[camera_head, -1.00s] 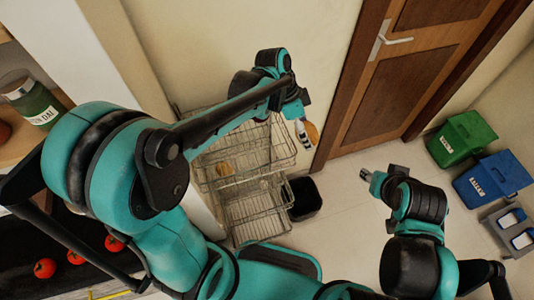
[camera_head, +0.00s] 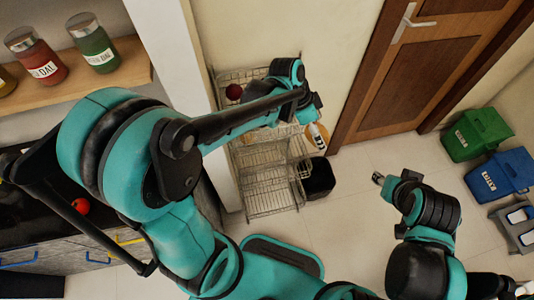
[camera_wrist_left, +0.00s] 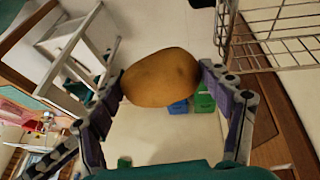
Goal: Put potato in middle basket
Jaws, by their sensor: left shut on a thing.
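The potato (camera_wrist_left: 160,78) is brown and sits between the two fingers of my left gripper (camera_wrist_left: 163,88) in the left wrist view, gripped and off the floor. In the head view my left gripper (camera_head: 316,132) is just right of the wire basket rack, with the potato partly hidden behind it. The rack has stacked wire baskets; my left arm covers part of it. The middle basket (camera_head: 262,156) shows below my forearm. My right gripper (camera_head: 378,179) is over the floor, away from the rack; its fingers are too small to read.
A dark red round thing (camera_head: 233,92) lies in the upper basket (camera_head: 226,76). A black bin (camera_head: 319,180) stands at the rack's right. A wooden door (camera_head: 415,75), green bin (camera_head: 477,134) and blue bin (camera_head: 500,175) are at right. The central floor is clear.

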